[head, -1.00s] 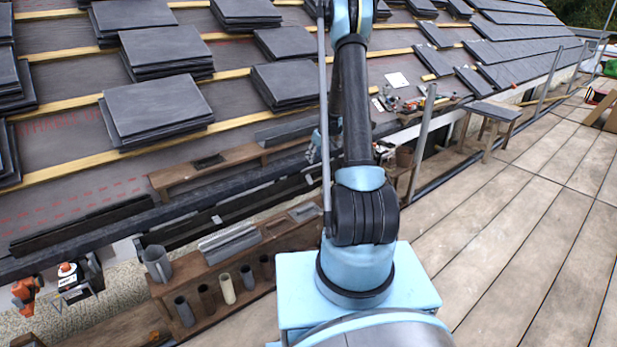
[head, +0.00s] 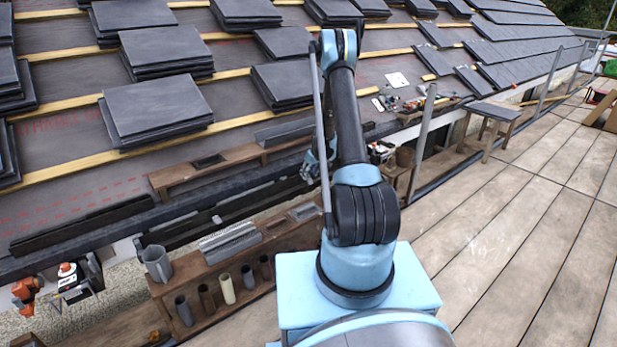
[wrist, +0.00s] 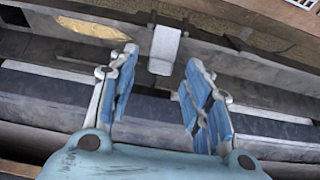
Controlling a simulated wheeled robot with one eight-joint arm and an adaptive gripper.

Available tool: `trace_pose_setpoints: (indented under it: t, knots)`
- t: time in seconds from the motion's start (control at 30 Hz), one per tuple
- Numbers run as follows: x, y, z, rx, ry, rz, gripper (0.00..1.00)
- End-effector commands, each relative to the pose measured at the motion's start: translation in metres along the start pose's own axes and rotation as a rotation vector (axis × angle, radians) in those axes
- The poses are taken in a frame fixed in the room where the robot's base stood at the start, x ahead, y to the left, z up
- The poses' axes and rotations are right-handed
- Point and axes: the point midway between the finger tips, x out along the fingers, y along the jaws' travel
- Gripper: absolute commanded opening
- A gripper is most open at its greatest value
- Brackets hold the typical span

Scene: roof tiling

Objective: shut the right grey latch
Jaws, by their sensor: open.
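In the wrist view a pale grey flap (wrist: 166,42), which looks like the grey latch, stands up beyond my fingertips on a dark rail. It lies roughly in line with the gap between the fingers, and no contact shows. I cannot tell from this view alone whether it is the right one of several. My gripper (wrist: 160,62) is open, with its two blue fingers spread and nothing between them. In the head view my gripper (head: 311,170) hangs over the dark gutter edge, and the latch near it cannot be made out, partly hidden by my arm.
A wooden rack (head: 216,275) with several tubes and a grey jug (head: 157,263) stand at lower left. A wooden shelf (head: 215,165) runs along the roof edge. Slate stacks (head: 157,108) lie on the battens.

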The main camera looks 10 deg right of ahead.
Motion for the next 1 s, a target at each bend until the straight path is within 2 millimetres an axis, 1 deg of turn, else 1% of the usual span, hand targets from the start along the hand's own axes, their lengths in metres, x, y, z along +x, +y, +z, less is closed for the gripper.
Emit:
trace_pose_setpoints:
  t: [0.1, 0.2, 0.53, 0.57, 0.6, 0.67, 0.7, 0.73, 1.0]
  knots:
    - [0.010, 0.000, 0.000, 0.000, 0.000, 0.000, 0.45]
    - [0.014, 0.000, 0.000, 0.000, 0.000, 0.000, 0.45]
    - [0.016, 0.000, 0.000, 0.000, 0.000, 0.000, 0.45]
    - [0.016, 0.000, 0.000, 0.000, 0.000, 0.000, 0.40]
    - [0.016, 0.000, 0.000, 0.000, 0.000, 0.000, 0.31]
    - [0.016, 0.000, 0.000, 0.000, 0.000, 0.000, 0.18]
    - [0.016, 0.000, 0.000, 0.000, 0.000, 0.000, 0.09]
    - [0.016, 0.000, 0.000, 0.000, 0.000, 0.000, 0.02]
    - [0.016, 0.000, 0.000, 0.000, -0.009, 0.000, 0.01]
